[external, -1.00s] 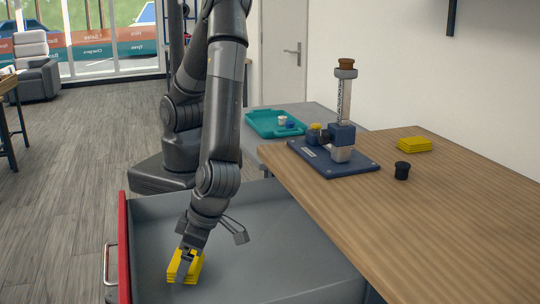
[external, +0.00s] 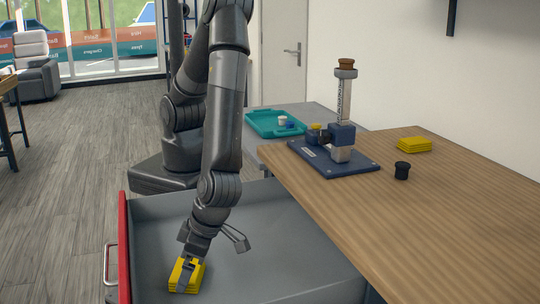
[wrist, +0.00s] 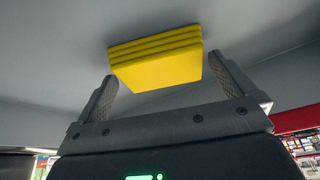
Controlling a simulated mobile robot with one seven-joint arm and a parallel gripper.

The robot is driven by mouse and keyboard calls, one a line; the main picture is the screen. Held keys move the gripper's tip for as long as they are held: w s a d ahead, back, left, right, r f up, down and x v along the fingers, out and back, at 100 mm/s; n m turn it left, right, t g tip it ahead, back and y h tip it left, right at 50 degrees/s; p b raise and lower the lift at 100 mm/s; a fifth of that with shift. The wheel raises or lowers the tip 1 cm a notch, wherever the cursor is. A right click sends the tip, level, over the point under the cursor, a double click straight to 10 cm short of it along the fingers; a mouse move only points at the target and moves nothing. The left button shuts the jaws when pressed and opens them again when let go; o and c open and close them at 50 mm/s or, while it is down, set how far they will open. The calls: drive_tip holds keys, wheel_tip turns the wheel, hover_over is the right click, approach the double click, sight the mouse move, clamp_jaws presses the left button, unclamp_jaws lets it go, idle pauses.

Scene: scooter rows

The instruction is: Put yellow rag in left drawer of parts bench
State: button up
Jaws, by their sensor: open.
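A folded yellow rag (external: 187,279) lies in the open drawer (external: 290,262), near its red front. My gripper (external: 187,272) is down in the drawer at the rag, pointing downward. In the wrist view, the rag (wrist: 160,62) shows between and beyond the two fingertips (wrist: 165,85), which are spread apart. A gap shows beside the right finger; contact at the left finger is hard to tell. The drawer belongs to the parts bench (external: 440,210) with the wooden top.
On the bench top are another yellow folded stack (external: 415,145), a small black cup (external: 402,170) and a blue-based fixture (external: 335,158) with a tall post. A teal tray (external: 276,124) sits on a grey surface behind. The rest of the drawer floor is clear.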

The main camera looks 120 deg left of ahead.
drive_tip(key=v, duration=1.2)
drive_tip(key=w+a+r+n+t, duration=0.3)
drive_tip(key=a+r+n, duration=0.4)
drive_tip(key=a, duration=0.2)
drive_tip(key=s+a+r+n+t+y, duration=0.1)
drive_tip(key=s+a+r+n+t, duration=0.1)
drive_tip(key=a+r+n, duration=0.6)
drive_tip(key=s+a+r+n+t, duration=0.1)
drive_tip(key=a+r+n+t, duration=0.1)
drive_tip(key=a+r+n, duration=0.6)
drive_tip(key=s+a+n+t, duration=0.2)
drive_tip(key=s+a+n, duration=0.5)
drive_tip(key=a, duration=0.3)
drive_tip(key=shift+s+a+n+t+y, duration=0.25)
drive_tip(key=shift+s+n+t+y, duration=0.15)
drive_tip(key=shift+n, duration=0.4)
